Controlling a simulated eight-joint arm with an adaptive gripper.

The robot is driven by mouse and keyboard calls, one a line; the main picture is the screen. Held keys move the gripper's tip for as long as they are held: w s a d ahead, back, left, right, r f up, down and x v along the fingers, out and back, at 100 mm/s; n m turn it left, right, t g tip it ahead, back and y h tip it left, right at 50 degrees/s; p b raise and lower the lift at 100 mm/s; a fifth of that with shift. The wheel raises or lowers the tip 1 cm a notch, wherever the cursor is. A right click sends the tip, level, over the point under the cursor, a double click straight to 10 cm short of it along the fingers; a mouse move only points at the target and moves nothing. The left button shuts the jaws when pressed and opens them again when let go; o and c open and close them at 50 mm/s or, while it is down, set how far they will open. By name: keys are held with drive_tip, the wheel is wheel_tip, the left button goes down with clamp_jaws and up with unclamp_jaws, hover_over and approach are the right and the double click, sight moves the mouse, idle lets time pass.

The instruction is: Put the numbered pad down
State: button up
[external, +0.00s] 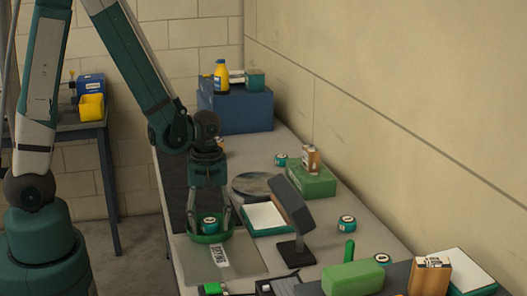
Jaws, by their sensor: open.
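My gripper (209,214) points down over a green round dish (212,238) on the bench, its two fingers spread. A small teal-and-white round piece (210,225), possibly the numbered pad, sits between the fingertips, in or on the dish. I cannot read a number on it, nor tell whether the fingers touch it. A grey mat with a white lettered label (218,255), perhaps reading "DRYING", lies just in front of the dish. Similar round pieces lie beside the green box (281,160), right of the dark stand (346,223) and near the front (382,259).
A dark tilted panel on a stand (292,208) rises right of my gripper. A white-topped tray (264,219) and a dark round disc (255,185) lie close by. A blue box (235,110) stands at the back.

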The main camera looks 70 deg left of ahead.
sight(210, 221)
drive_tip(key=shift+r, duration=0.15)
wheel_tip(210, 221, up, 12)
drive_tip(key=p, duration=0.1)
idle(0.9)
idle(0.4)
drive_tip(key=s+d+r+m+t, duration=0.3)
drive_tip(key=d+r+m, duration=0.2)
drive_tip(key=r+m, duration=0.3)
drive_tip(key=s+d+r+m+t, duration=0.3)
drive_tip(key=d+r+m, duration=0.3)
drive_tip(key=r+m, duration=0.2)
drive_tip(key=shift+s+r+t, duration=0.35)
drive_tip(key=shift+t, duration=0.25)
idle(0.3)
